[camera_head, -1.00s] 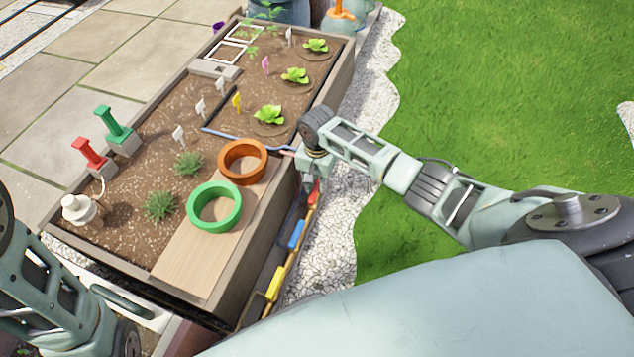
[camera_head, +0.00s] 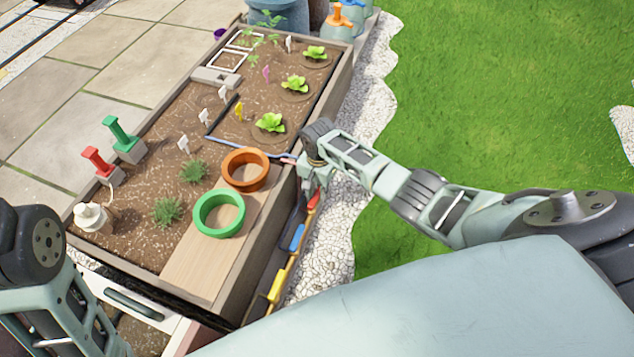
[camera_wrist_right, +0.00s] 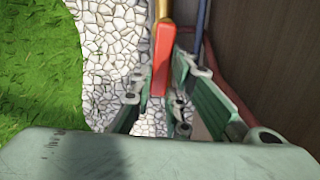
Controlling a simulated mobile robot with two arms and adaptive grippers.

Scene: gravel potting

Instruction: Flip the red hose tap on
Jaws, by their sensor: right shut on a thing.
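A red T-shaped piece (camera_head: 97,161) stands upright on a grey block at the left edge of the planter; it looks like a tap handle. A green one (camera_head: 119,133) stands beside it. My right gripper (camera_head: 313,182) is down at the planter's right outer side, far from both. It is shut on a red handle (camera_wrist_right: 161,65) that joins a gold-yellow length in the right wrist view. Its red end (camera_head: 314,199) also shows in the head view. My left arm is at the lower left; its gripper is out of view.
Gravel (camera_head: 330,240) and grass lie clear to the right.

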